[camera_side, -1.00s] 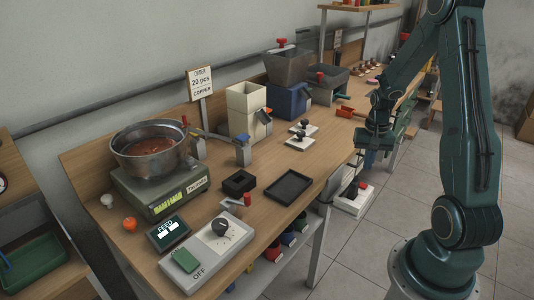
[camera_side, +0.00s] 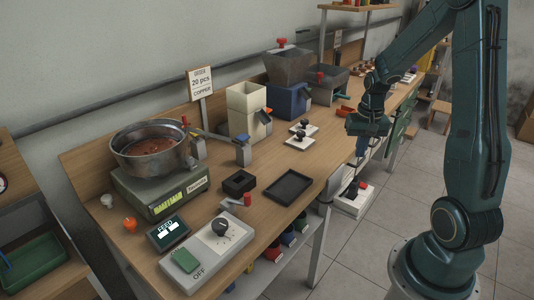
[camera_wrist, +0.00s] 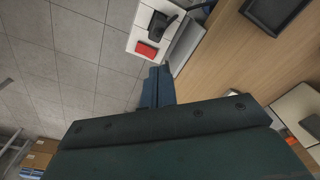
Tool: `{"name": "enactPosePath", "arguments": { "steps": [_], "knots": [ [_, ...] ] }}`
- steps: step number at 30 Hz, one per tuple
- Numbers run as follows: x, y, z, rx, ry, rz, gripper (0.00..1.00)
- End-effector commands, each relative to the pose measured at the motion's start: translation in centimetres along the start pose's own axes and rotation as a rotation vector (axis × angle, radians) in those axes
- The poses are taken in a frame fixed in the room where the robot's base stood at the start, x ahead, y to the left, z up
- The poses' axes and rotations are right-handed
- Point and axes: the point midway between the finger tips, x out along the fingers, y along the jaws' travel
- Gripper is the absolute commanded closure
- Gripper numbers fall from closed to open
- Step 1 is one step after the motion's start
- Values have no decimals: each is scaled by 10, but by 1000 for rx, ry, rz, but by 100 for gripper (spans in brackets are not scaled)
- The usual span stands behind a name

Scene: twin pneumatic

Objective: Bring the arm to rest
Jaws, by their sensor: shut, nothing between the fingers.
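My gripper (camera_side: 360,160) hangs just off the front edge of the wooden bench (camera_side: 330,172), fingers pointing down. It is shut and empty. In the wrist view its dark blue fingers (camera_wrist: 157,85) are together, above the floor beside the bench edge. My arm stands at the right of the side view, clear of the bench top.
Below my gripper is a white unit (camera_side: 352,200) with a red part, also seen in the wrist view (camera_wrist: 150,35). A black tray (camera_side: 288,187) lies near the bench edge. A scale (camera_side: 160,190) carries a metal bowl (camera_side: 150,150).

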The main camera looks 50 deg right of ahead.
Motion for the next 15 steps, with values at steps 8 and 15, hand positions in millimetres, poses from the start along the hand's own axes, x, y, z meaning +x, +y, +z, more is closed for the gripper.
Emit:
{"name": "enactPosePath", "arguments": {
  "steps": [8,15],
  "knots": [
    [-60,-45,34,-180,84,-30,100],
    [-103,-72,74,-331,151,-61,100]
  ]
}}
